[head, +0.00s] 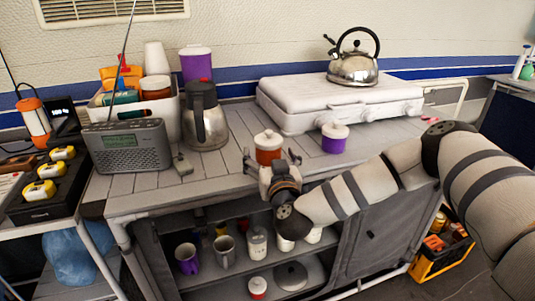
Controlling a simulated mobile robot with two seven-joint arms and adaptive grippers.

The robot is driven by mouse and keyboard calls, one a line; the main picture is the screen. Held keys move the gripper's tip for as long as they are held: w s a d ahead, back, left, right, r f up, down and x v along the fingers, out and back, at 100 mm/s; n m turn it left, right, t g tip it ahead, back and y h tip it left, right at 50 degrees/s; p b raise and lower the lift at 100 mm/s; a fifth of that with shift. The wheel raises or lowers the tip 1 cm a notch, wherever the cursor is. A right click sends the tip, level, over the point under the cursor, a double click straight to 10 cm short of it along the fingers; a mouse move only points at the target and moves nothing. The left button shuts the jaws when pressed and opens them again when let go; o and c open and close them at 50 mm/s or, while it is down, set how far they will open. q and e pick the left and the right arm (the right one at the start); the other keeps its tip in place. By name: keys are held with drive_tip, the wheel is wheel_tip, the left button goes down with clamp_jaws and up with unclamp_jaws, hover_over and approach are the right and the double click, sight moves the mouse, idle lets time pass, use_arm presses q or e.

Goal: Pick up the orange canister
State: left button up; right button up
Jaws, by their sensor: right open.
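The orange canister (268,155) stands upright on the slatted table top near its front edge, with a white knobbed lid. My right gripper (271,160) comes in from the front with its fingers open, one to the left and one to the right of the canister. The gripper body hides the canister's lower part. I cannot tell whether the fingers touch it. My left gripper is not in view.
A purple canister (335,139) stands to the right, near a white stove (340,97) bearing a kettle (353,64). A steel jug (205,115), a radio (127,146) and a filled white bin (167,115) are left. Shelves below hold mugs (187,258) and jars.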

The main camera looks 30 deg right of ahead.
sight(272, 153)
drive_tip(key=x, duration=0.3)
drive_tip(key=shift+d, duration=0.3)
drive_tip(key=shift+w+d+r, duration=0.1)
drive_tip(key=shift+w, duration=0.35)
drive_tip(key=c, duration=1.3)
drive_tip(key=shift+r, duration=0.1)
drive_tip(key=shift+c, duration=0.2)
